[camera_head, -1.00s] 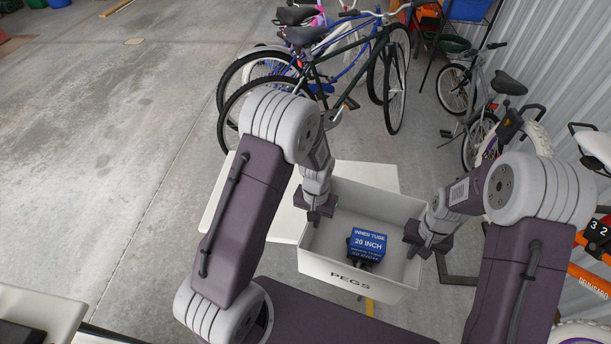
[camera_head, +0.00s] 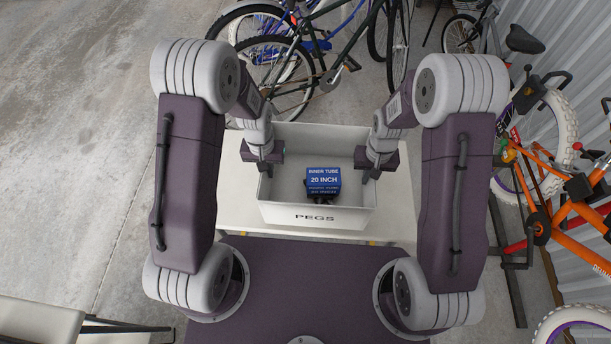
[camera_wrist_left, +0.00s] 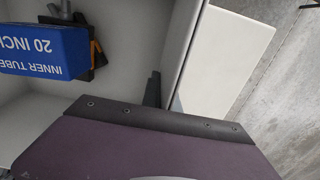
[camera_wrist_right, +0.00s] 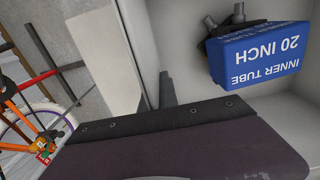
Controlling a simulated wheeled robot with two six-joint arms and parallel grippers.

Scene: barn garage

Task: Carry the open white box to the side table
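The open white box (camera_head: 352,217), marked PEGS, is upright in front of me in the head view. A blue inner tube carton (camera_head: 323,181) and some dark items lie inside it. My left gripper (camera_head: 266,171) is shut on the box's left wall, and my right gripper (camera_head: 374,172) is shut on its right wall. In each wrist view one finger shows inside the wall; the outer finger is hidden. The white side table (camera_head: 236,202) lies beneath the box and shows on both sides of it. I cannot tell whether the box touches the tabletop.
Several bicycles (camera_head: 300,75) stand beyond the table. An orange bicycle (camera_head: 572,240) stands close on the right by the corrugated wall. Another pale table (camera_head: 38,325) is at the lower left. Open concrete floor (camera_head: 75,150) lies to the left.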

